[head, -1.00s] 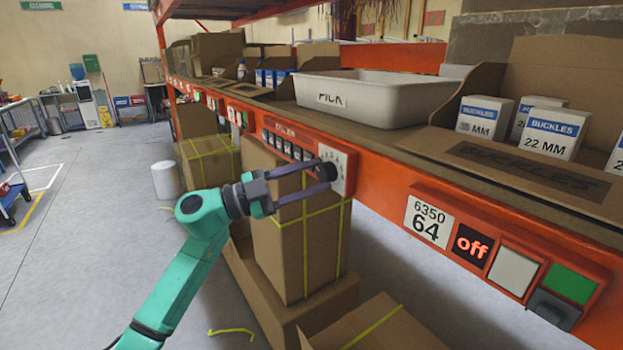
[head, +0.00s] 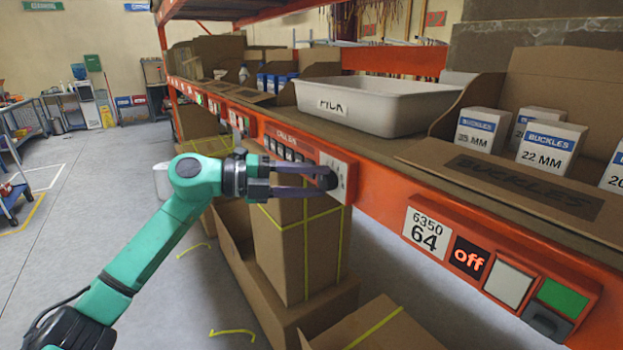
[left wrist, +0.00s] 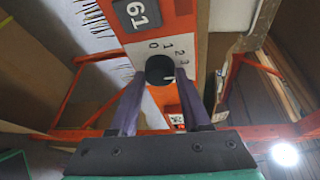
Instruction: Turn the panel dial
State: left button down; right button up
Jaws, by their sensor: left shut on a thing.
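The panel dial is a small black round knob (head: 328,182) on a white plate (head: 343,168) fixed to the orange shelf beam. In the left wrist view the knob (left wrist: 160,69) sits in front of a plate with the numbers 0, 1, 2 and 3 along its edge. My left gripper (head: 320,178) comes in from the left and is shut on the knob, one finger on each side. Its fingers flank the knob in the left wrist view (left wrist: 160,86). I cannot tell which number the knob points to. My right gripper is not in view.
A white bin (head: 380,102) and open cartons of buckle boxes (head: 550,143) stand on the shelf above. A label unit showing "off" (head: 469,258) is on the beam to the right. Strapped cardboard boxes (head: 285,250) stand below the beam.

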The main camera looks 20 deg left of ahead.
pick_arm(q)
jog(key=m+y, duration=0.1)
jog(key=m, duration=0.1)
jog(key=shift+r+m+p, duration=0.1)
jog(key=shift+m+p, duration=0.2)
jog(key=shift+m, duration=0.1)
jog(key=shift+s+d+m+y, duration=0.1)
jog(key=shift+d+m+y, duration=0.05)
jog(key=shift+m+y, duration=0.6)
jog(key=shift+c, duration=1.8)
grip_release()
